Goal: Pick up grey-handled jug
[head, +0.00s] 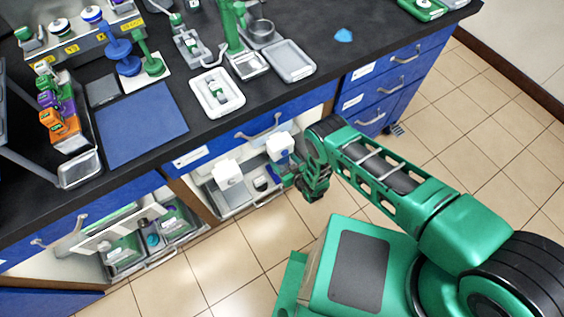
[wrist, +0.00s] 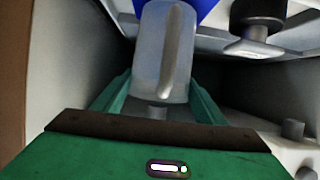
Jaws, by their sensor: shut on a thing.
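In the wrist view the jug (wrist: 150,58) is a pale, cloudy body with a grey-beige upright handle (wrist: 173,50) facing the camera and blue at its top. My gripper (wrist: 160,92) has its green fingers on either side of the jug and is shut on it. The exact contact points are hidden. In the head view my gripper (head: 287,180) is low at the open cabinet under the bench. A small blue patch beside it may be part of the jug, but most of the jug is hidden there.
Two white-topped units (head: 228,174) stand in the cabinet close to my gripper. The wrist view shows a black knob (wrist: 258,14) and a pale wall at the left. A blue drawer front (head: 245,132) and the dark bench top overhang. The tiled floor (head: 258,235) is clear.

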